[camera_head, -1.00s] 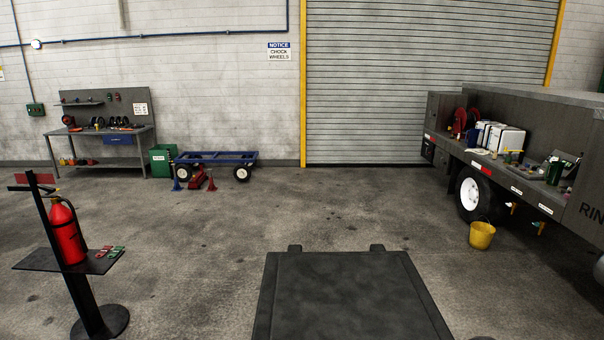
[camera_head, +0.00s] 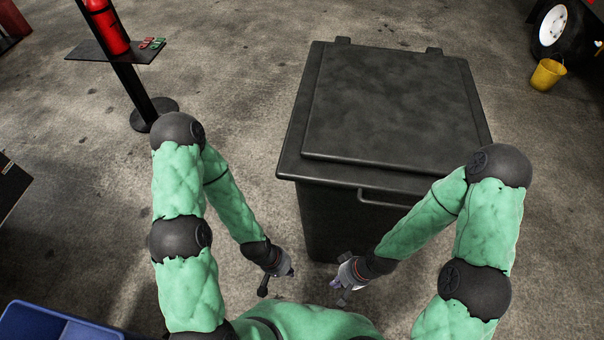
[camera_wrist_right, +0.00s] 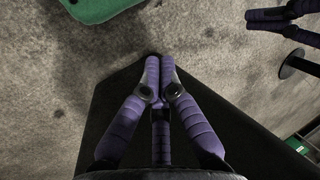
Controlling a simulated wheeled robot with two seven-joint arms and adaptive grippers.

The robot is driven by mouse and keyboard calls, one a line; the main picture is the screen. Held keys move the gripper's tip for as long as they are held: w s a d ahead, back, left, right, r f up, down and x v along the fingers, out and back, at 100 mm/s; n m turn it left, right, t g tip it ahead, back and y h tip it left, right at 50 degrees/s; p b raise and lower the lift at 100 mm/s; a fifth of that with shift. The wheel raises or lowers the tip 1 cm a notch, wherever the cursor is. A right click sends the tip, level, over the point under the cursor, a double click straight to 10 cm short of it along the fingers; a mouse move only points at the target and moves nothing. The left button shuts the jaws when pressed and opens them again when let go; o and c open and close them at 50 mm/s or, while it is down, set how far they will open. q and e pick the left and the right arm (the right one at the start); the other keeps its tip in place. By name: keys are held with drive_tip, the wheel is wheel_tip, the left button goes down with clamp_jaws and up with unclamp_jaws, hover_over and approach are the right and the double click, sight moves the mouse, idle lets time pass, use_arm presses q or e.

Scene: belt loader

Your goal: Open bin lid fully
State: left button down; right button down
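The black bin (camera_head: 335,215) stands in front of me in the head view. Its flat dark lid (camera_head: 390,105) lies closed on top, with hinge tabs on the far edge. A bar handle (camera_head: 385,200) is on the near side of the bin. My left gripper (camera_head: 277,278) hangs low at the bin's near left, apart from it. My right gripper (camera_head: 342,290) is low in front of the bin, below the handle. Its purple fingers (camera_wrist_right: 158,75) show in the right wrist view with nothing between them. The bin's inside is hidden.
A stand (camera_head: 125,70) with a red fire extinguisher (camera_head: 105,25) is at the far left. A blue container (camera_head: 50,325) is at the near left. A yellow bucket (camera_head: 547,74) and a wheel (camera_head: 553,25) are at the far right. Floor around the bin is clear.

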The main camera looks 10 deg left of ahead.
drive_tip(key=s+a+r+n+g+h+b, duration=0.1)
drive_tip(key=s+a+n+g+h+b, duration=0.2)
drive_tip(key=n, duration=0.7)
drive_tip(key=w+a+r+n+t+h+b, duration=0.1)
drive_tip(key=w+r+n+t+h+b, duration=0.55)
drive_tip(key=n, duration=1.05)
drive_tip(key=w+a+r+n+t+y, duration=0.5)
drive_tip(key=w+a+r+n+t, duration=0.15)
drive_tip(key=a+r+t, duration=0.55)
drive_tip(key=shift+g, duration=0.25)
drive_tip(key=b+x, duration=0.1)
drive_tip(key=x, duration=0.2)
drive_tip(key=b+x, duration=0.1)
drive_tip(key=x, duration=0.2)
drive_tip(key=d+b+x, duration=0.1)
drive_tip(key=x, duration=0.2)
drive_tip(key=r, duration=0.4)
drive_tip(key=shift+w+r, duration=0.15)
drive_tip(key=shift+w, duration=0.1)
drive_tip(key=shift+r, duration=0.1)
